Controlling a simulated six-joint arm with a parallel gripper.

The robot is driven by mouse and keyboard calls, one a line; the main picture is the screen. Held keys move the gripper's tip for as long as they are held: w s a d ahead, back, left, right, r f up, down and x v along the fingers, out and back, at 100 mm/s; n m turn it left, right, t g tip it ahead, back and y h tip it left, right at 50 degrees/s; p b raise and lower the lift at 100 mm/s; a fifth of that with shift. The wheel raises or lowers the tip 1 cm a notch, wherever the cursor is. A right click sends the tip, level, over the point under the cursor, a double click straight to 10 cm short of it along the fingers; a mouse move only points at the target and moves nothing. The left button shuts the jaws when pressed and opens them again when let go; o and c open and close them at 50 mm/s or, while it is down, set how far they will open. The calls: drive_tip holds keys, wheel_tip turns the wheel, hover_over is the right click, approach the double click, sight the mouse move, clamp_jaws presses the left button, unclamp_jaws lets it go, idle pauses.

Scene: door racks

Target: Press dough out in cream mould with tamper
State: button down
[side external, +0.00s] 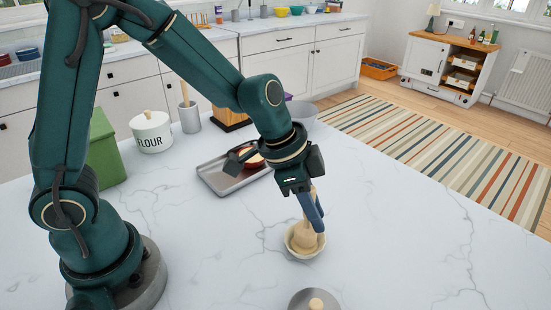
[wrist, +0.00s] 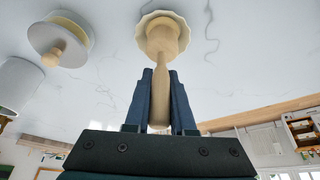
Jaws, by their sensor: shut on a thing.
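The cream mould (side external: 291,248), a shallow fluted bowl, stands on the marble counter right of centre in the side view. It also shows at the top of the wrist view (wrist: 160,14). The wooden tamper (side external: 306,240) stands nearly upright with its broad head down inside the mould. My gripper (side external: 314,212) is shut on the tamper's handle, one blue finger on each side, as the wrist view (wrist: 161,78) shows. The tamper head covers most of the mould's inside. I cannot tell the dough from the tamper and mould, or whether the head touches it.
A grey disc with a wooden knob (side external: 316,303) is at the front edge of the side view. Behind the mould are a metal tray (side external: 222,184) holding a reddish item, a flour canister (side external: 152,132) and a grey crock (side external: 189,118). The counter right of the mould is clear.

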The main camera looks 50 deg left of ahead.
drive_tip(key=shift+f, duration=0.2)
drive_tip(key=shift+f, duration=0.15)
idle(0.3)
drive_tip(key=shift+f, duration=0.2)
idle(1.0)
drive_tip(key=shift+r, duration=1.2)
drive_tip(key=shift+r, duration=1.55)
